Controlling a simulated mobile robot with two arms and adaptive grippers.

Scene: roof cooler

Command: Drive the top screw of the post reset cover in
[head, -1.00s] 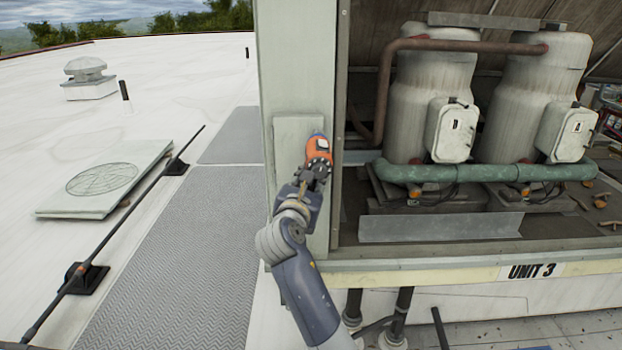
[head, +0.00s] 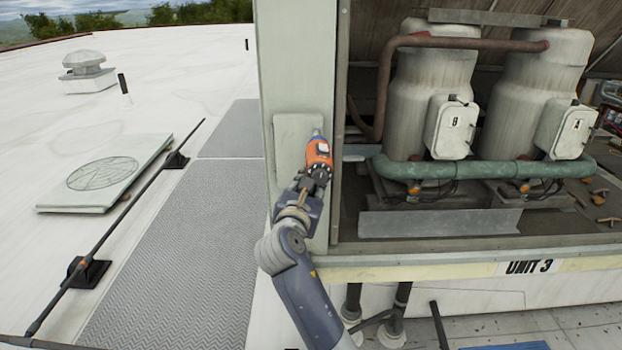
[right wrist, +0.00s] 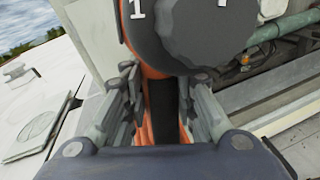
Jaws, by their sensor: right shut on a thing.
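The post reset cover (head: 288,140) is a pale flat plate on the upright post at the left corner of the unit. An orange and dark power driver (head: 319,150) is in front of the cover's right side, its grey nose near the cover's top right. I cannot tell whether the nose touches the cover, and no screw can be made out. My right gripper (head: 317,174) is shut on the driver. In the right wrist view the orange driver (right wrist: 157,113) sits between my fingers (right wrist: 160,110), its round dark end hiding the cover. My left gripper is out of view.
Right of the post is an open bay with two grey tanks (head: 428,85), a brown pipe (head: 388,85) and a green pipe (head: 480,168). A grey walkway mat (head: 175,255), a rod (head: 120,215) and a flat hatch (head: 105,175) lie left on the white roof.

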